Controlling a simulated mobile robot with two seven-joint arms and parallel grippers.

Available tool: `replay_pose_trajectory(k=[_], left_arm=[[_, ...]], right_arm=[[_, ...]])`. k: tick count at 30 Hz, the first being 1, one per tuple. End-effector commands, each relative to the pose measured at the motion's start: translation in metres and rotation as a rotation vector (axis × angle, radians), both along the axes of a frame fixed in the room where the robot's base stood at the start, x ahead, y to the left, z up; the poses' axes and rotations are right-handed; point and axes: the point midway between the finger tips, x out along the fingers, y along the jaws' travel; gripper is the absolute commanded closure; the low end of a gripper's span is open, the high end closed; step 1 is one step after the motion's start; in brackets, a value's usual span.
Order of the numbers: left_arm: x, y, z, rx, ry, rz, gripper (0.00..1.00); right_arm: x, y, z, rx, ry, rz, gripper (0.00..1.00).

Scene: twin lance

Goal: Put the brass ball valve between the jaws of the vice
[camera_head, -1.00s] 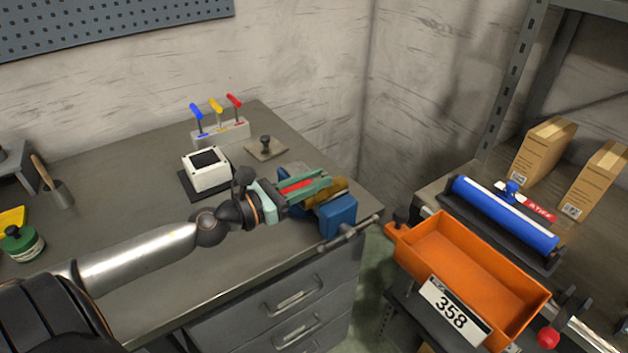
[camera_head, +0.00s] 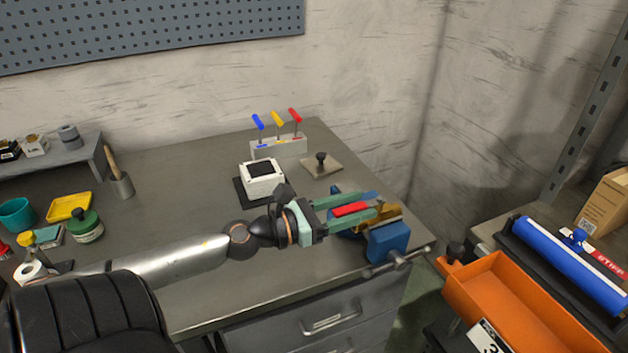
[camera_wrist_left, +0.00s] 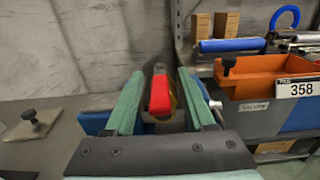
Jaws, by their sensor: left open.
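The vice (camera_head: 388,243) is blue and stands at the right front corner of the workbench. The valve's yellow-brass body (camera_head: 387,216) shows at the top of the vice, between its near blue block and blue parts farther back. Fingers hide part of it, so I cannot tell its exact seating in the jaws. Its red lever (camera_head: 350,209) points back toward my left gripper (camera_head: 374,204). The gripper is open, with green fingers on either side of the lever. In the left wrist view the red lever (camera_wrist_left: 160,94) shows gaps to both fingers. My right gripper is not in view.
An orange bin (camera_head: 520,300) and a blue roller (camera_head: 570,263) are right of the bench. A white block (camera_head: 262,179), a plate with a black knob (camera_head: 321,165) and a rack of coloured handles (camera_head: 278,147) stand behind the arm.

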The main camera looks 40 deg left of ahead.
Motion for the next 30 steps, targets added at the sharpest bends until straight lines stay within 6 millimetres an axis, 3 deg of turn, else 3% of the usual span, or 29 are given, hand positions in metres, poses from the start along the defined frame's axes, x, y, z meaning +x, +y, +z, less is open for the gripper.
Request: replay_pose_trajectory(k=[18, 30], left_arm=[[-0.076, 0.032, -0.001, -0.003, 0.0, 0.003, 0.45], [-0.084, 0.035, 0.0, 0.002, -0.001, 0.0, 0.45]], right_arm=[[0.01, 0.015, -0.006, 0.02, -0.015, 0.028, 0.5], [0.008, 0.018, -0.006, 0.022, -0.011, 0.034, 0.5]])
